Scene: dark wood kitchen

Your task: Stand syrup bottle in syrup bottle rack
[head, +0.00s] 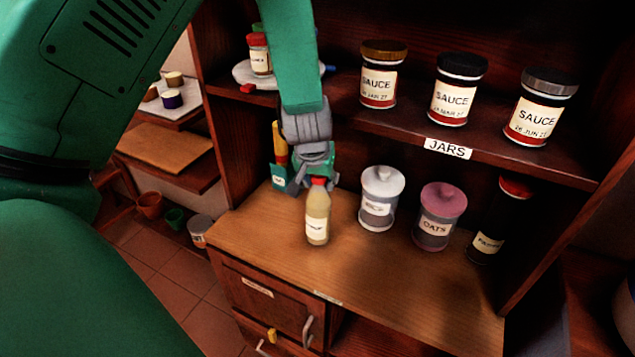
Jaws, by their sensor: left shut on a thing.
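My left gripper (317,178) reaches down from the top of the head view and is shut on the red cap of a pale yellow bottle (318,222). The bottle is upright with a white label too small to read. It is over the left part of the wooden counter; I cannot tell whether its base touches. Behind the gripper, a teal holder (279,177) with a yellow item is partly hidden. I cannot tell whether this is the syrup bottle rack. My right gripper is not in view.
A white-lidded canister (380,200), a pink-lidded oats jar (438,217) and a dark red-capped bottle (498,220) stand right on the counter (400,290). Several sauce jars stand on the shelf above. A round white tray (243,77) is at upper left. The counter front is clear.

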